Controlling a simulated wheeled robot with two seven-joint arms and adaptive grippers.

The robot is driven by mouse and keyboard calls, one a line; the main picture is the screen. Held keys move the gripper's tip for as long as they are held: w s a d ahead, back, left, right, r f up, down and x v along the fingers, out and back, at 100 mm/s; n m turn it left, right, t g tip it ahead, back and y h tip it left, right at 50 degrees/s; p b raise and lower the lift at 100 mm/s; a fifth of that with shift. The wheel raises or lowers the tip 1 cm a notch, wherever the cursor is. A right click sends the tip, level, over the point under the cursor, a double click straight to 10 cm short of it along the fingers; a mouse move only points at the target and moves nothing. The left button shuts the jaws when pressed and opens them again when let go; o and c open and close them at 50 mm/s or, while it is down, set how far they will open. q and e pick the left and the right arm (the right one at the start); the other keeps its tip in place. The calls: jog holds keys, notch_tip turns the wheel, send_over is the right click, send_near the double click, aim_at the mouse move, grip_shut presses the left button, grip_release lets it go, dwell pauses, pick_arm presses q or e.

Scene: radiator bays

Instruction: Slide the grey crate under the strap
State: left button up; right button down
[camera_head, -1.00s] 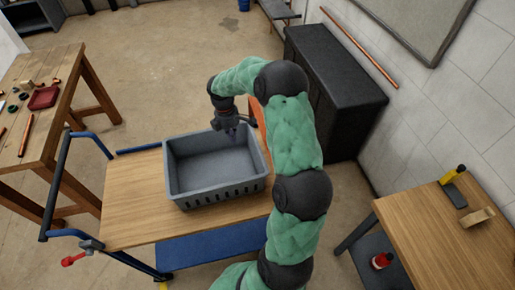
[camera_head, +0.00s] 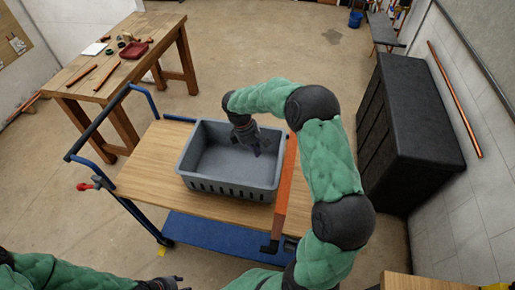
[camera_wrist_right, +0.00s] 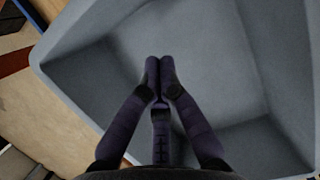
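The grey crate (camera_head: 232,189) is an open, empty-looking tub on the wooden top of a blue-framed cart. An orange band (camera_head: 283,190), which looks like the strap, runs along the crate's right side and ends in a dark piece near the cart's front edge. It appears beside the crate, not across it; my right arm partly hides that area. My right gripper (camera_head: 257,151) points down inside the crate, near its right wall. In the right wrist view its fingers (camera_wrist_right: 158,68) are together with nothing between them. My left gripper (camera_head: 170,284) is small at the bottom edge, its fingers unclear.
The cart top (camera_head: 150,165) is bare left of the crate. A blue lower shelf (camera_head: 215,238) shows below. A wooden workbench (camera_head: 90,72) with tools stands at the back left, a black cabinet (camera_head: 420,130) at the right. Another wooden top (camera_head: 410,283) is at bottom right.

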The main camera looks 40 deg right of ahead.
aim_at(280, 164)
jog(key=s+d+f+b, duration=0.1)
jog(key=s+d+f, duration=0.2)
jog(key=s+f, duration=0.1)
jog(key=shift+s+d+f, duration=0.25)
jog(key=shift+d+f, duration=0.15)
jog(key=shift+f, duration=0.4)
jog(key=s+d, duration=0.2)
jog(key=s, duration=0.1)
jog(key=shift+d, duration=0.3)
jog(key=shift+w+a, duration=0.1)
